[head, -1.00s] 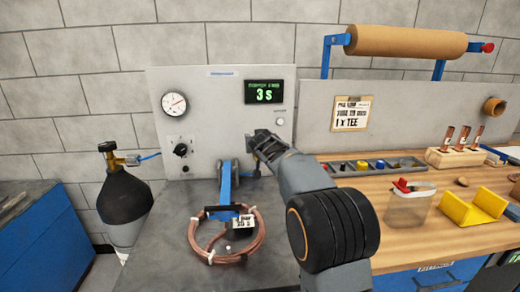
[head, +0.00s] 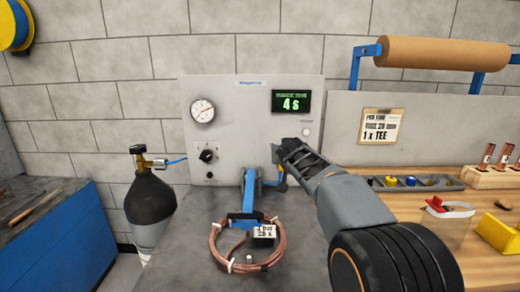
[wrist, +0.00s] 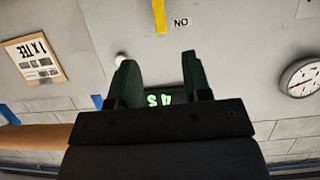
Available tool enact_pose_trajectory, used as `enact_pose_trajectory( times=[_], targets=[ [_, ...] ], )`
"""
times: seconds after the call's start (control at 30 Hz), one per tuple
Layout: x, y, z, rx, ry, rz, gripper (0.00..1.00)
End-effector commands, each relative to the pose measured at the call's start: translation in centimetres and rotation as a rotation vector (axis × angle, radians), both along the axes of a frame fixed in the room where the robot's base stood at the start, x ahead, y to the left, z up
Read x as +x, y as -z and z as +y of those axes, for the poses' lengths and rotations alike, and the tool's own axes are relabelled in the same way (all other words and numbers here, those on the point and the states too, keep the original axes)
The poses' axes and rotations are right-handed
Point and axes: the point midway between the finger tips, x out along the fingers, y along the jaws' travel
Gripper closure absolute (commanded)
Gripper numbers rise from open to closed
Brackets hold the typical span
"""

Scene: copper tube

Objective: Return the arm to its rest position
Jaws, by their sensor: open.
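My gripper (head: 279,151) is at the end of my grey arm, in front of the grey panel (head: 245,100). In the wrist view my gripper (wrist: 158,72) shows two dark fingers apart with nothing between them, and the green-lit display lies behind them. The display (head: 291,102) reads 4 s. Below and left of my gripper, a blue clamp stand (head: 249,195) stands on the dark bench top. A coil of copper tube (head: 217,252) with white ties and a tag lies at its foot.
A gas cylinder (head: 150,207) stands left of the bench. A pressure gauge (head: 202,111) and a black knob (head: 207,155) are on the panel. A wooden bench at right holds a parts tray (head: 412,183), a clear tub (head: 445,222) and a yellow holder (head: 500,237). A paper roll (head: 430,53) hangs above.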

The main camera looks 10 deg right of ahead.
Motion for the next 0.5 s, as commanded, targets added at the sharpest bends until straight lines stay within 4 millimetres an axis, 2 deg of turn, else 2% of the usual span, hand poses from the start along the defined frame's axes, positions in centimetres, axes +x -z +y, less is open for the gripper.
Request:
enact_pose_trajectory(
  times=[0.07, 0.1, 0.17, 0.23, 0.27, 0.33, 0.5],
  targets=[
    [-0.1, 0.2, -0.1, -0.028, -0.004, 0.020, 0.55],
    [-0.4, 1.0, -0.3, -0.048, -0.002, 0.060, 0.55],
    [-1.2, 3.5, -0.5, -0.060, 0.003, 0.143, 0.55],
    [-3.3, 6.7, -0.6, -0.067, 0.004, 0.268, 0.55],
    [-4.8, 7.8, -0.5, -0.067, 0.001, 0.334, 0.55],
    [-9.4, 9.4, 0.1, -0.057, -0.017, 0.488, 0.55],
    [-21.2, 10.9, 2.5, 0.004, -0.096, 0.777, 0.55]
  ],
)
